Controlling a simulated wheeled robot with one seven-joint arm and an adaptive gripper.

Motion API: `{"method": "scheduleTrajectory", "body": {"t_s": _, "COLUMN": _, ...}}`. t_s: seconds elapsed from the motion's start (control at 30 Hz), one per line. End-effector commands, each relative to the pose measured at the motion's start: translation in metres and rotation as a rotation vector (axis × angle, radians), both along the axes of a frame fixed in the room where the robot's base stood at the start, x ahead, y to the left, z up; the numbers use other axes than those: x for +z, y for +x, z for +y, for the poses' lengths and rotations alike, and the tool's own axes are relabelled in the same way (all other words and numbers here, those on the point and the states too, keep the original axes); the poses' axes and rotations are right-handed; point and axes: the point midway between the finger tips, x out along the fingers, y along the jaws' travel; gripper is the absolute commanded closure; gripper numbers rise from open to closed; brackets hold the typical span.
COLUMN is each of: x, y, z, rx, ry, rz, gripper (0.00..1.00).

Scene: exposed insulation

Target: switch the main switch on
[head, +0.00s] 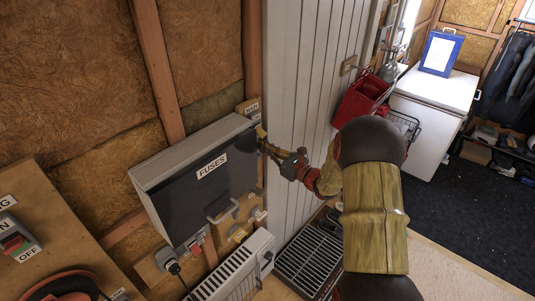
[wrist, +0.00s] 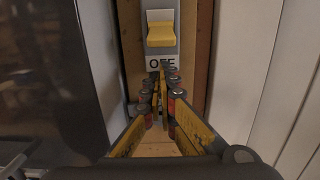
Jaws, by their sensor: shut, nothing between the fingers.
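The main switch has a yellow lever (wrist: 160,35) on a light grey plate, at the top of the wrist view. The plate reads OFF under the lever; the upper end of the plate is cut off, and I cannot tell surely which way the lever is set. My gripper (wrist: 161,85) is shut and empty, its fingertips just below the OFF lettering. Whether they touch the plate is unclear. In the head view, my gripper (head: 262,136) reaches in beside the fuse box's right side, below a small label plate (head: 250,108); the lever there is mostly hidden.
The grey fuse box (head: 218,170), marked FUSES, stands out from the wall left of my gripper. A white panelled wall (head: 308,100) is close on the right. A heater (head: 235,268) and a floor grate (head: 312,262) are below.

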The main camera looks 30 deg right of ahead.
Motion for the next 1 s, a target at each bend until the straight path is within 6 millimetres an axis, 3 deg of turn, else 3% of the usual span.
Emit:
{"method": "scheduleTrajectory", "body": {"t_s": 0.2, "x": 0.016, "y": -0.007, "z": -0.002, "rx": 0.0, "ry": 0.001, "rz": 0.001, "gripper": 1.0}}
{"method": "scheduleTrajectory", "body": {"t_s": 1.0, "x": 0.021, "y": -0.011, "z": -0.004, "rx": 0.001, "ry": -0.021, "rz": 0.063, "gripper": 1.0}}
